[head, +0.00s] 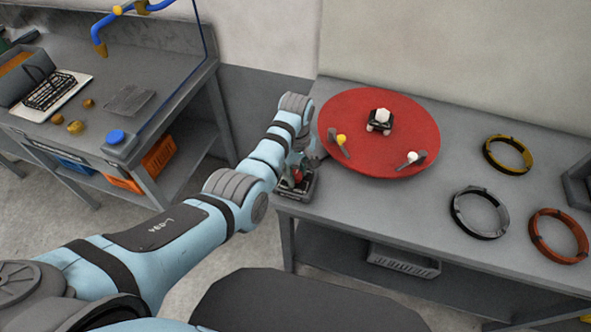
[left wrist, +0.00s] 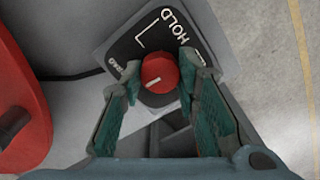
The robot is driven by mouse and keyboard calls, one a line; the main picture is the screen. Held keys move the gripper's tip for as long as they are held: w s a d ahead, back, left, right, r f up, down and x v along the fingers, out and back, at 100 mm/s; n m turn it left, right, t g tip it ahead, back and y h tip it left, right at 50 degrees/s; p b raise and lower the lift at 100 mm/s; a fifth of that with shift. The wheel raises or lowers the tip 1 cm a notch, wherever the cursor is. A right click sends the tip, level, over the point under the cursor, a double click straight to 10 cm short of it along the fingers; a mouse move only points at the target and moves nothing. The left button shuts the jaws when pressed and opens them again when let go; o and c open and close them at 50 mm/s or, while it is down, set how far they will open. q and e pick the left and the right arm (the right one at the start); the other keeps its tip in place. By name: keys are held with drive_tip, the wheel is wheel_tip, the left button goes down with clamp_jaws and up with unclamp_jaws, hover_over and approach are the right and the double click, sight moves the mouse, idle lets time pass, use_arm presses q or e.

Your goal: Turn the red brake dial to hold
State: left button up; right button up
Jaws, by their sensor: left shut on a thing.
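The red brake dial (left wrist: 159,72) stands on a dark label plate with white lettering, on a grey box (left wrist: 112,50). The word HOLD (left wrist: 180,27) is at the top of the plate; a smaller word at its left is partly hidden and hard to read. The white line on the dial's top runs towards lower left, not at HOLD. My left gripper (left wrist: 162,76) has its green-padded fingers on both sides of the dial, shut on it. In the head view my left gripper (head: 298,166) reaches down over the box (head: 297,190) at the table's left end. My right gripper is out of view.
A round red turntable (head: 375,160) sits close right of my gripper, with a small white-topped part and two pegs on it. Yellow (head: 508,140), grey (head: 455,212) and orange (head: 537,238) rings lie further right. A workbench (head: 185,95) stands at left across a floor gap.

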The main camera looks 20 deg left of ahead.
use_arm(q)
drive_tip(key=m+p, duration=0.2)
drive_tip(key=m, duration=0.1)
drive_tip(key=shift+r+m, duration=0.15)
drive_tip(key=shift+m, duration=0.15)
drive_tip(key=m+p, duration=0.1)
drive_tip(key=m, duration=0.1)
drive_tip(key=shift+m, duration=0.4)
drive_tip(key=m, duration=0.2)
drive_tip(key=shift+m+p, duration=0.3)
drive_tip(key=shift+p, duration=0.05)
drive_tip(key=m, duration=0.3)
drive_tip(key=shift+m, duration=0.4)
drive_tip(key=shift+w+m, duration=0.1)
drive_tip(key=shift+m, duration=2.1)
drive_tip(key=o, duration=1.2)
drive_tip(key=shift+c, duration=0.2)
